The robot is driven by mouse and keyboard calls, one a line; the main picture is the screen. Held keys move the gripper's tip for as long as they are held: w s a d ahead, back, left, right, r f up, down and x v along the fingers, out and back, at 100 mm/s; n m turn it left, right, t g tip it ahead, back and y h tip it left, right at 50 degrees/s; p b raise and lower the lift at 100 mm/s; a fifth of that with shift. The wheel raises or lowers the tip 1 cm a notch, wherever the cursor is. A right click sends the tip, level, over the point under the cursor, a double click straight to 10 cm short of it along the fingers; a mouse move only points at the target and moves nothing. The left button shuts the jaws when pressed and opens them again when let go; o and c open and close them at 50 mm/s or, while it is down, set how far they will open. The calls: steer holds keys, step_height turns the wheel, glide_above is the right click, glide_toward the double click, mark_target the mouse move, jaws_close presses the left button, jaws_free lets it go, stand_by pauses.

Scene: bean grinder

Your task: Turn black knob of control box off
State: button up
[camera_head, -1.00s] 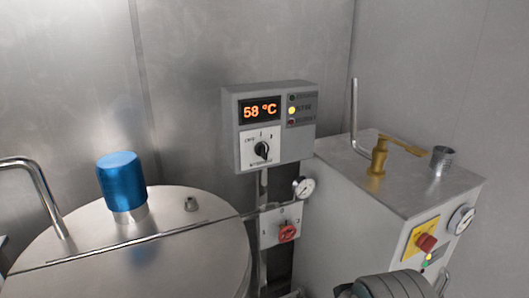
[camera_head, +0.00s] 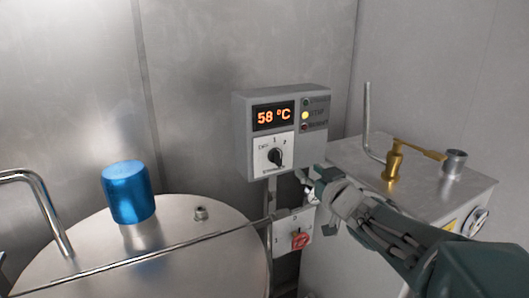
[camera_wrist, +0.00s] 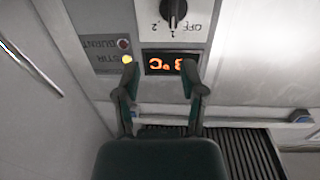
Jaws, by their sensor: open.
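The grey control box (camera_head: 243,137) hangs on the back wall in the head view, with its display (camera_head: 273,117) reading 58 °C. Its black knob (camera_head: 275,157) sits on a white plate marked OFF, 1 and 2. The knob (camera_wrist: 174,12) shows upside down at the top of the wrist view, its pointer roughly toward 1. My gripper (camera_head: 314,178) is right of and slightly below the knob, apart from it. In the wrist view my gripper (camera_wrist: 160,78) is open and empty, its fingers across the display (camera_wrist: 160,63), the right finger hiding part of it.
A red switch (camera_head: 300,240) on a white plate (camera_head: 281,238) is below the box. A steel tank (camera_head: 190,260) with a blue cap (camera_head: 128,192) fills the lower left. A machine (camera_head: 350,157) with a brass valve (camera_head: 394,163) stands at right. Space before the box is free.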

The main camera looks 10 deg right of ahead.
mark_target(281, 153)
steer(key=shift+n+y, duration=0.3)
steer(key=shift+y, duration=0.4)
steer(key=x, duration=0.7)
steer(key=a+x, duration=0.1)
steer(key=x, duration=0.3)
steer(key=shift+s, duration=0.1)
steer(key=shift+w+a, duration=0.25)
steer(key=shift+w, duration=0.05)
steer(key=shift+d, duration=0.1)
steer(key=shift+d, duration=0.1)
steer(key=shift+c, duration=1.2)
jaws_close()
steer(key=shift+s+r, duration=0.1)
